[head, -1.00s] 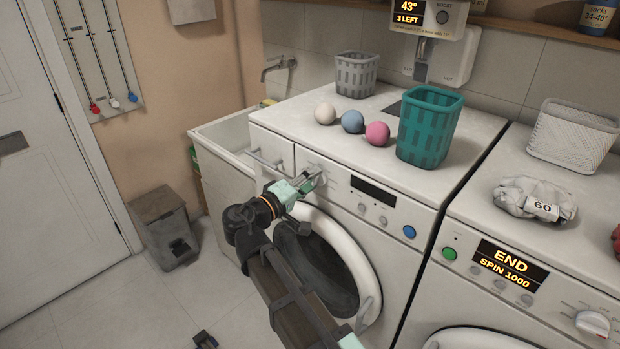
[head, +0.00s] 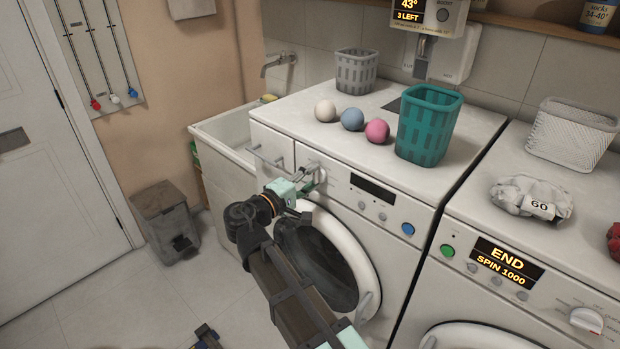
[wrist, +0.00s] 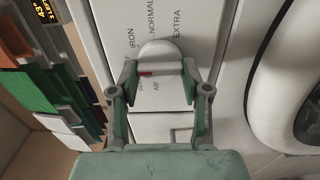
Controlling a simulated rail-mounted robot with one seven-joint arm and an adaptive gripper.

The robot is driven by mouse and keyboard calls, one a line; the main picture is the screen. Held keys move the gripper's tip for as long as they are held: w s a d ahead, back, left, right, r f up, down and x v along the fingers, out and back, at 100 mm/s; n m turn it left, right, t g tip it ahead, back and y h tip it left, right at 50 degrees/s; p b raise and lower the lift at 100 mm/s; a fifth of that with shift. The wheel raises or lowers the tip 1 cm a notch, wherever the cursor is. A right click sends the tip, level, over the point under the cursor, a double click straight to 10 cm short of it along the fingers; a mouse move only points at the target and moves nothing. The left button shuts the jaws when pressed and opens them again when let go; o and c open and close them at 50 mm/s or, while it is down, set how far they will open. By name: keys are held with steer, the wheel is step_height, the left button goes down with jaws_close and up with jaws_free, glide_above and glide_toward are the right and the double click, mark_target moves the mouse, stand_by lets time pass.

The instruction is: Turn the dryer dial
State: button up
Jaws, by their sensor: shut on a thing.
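The dryer (head: 372,162) is the left white machine, with a dark blank display and a round door. Its pale dial (head: 320,173) is at the left of the front panel, partly hidden by my gripper (head: 311,182). In the wrist view the dial (wrist: 160,50) sits between the two fingers of my gripper (wrist: 159,72), which is shut on it. A short red mark (wrist: 146,73) shows at the dial's lower edge, near the AIR label. IRON, NORMAL and EXTRA are printed around the other side.
A teal basket (head: 428,125), a grey basket (head: 356,70) and three balls (head: 352,119) stand on the dryer top. A washer (head: 470,215) reading END, SPIN 1000 stands close at the right. A sink (head: 222,130) is at the left. The floor at front left is mostly clear.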

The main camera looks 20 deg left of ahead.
steer(key=o, duration=1.1)
steer(key=shift+o, duration=0.2)
steer(key=v, duration=1.2)
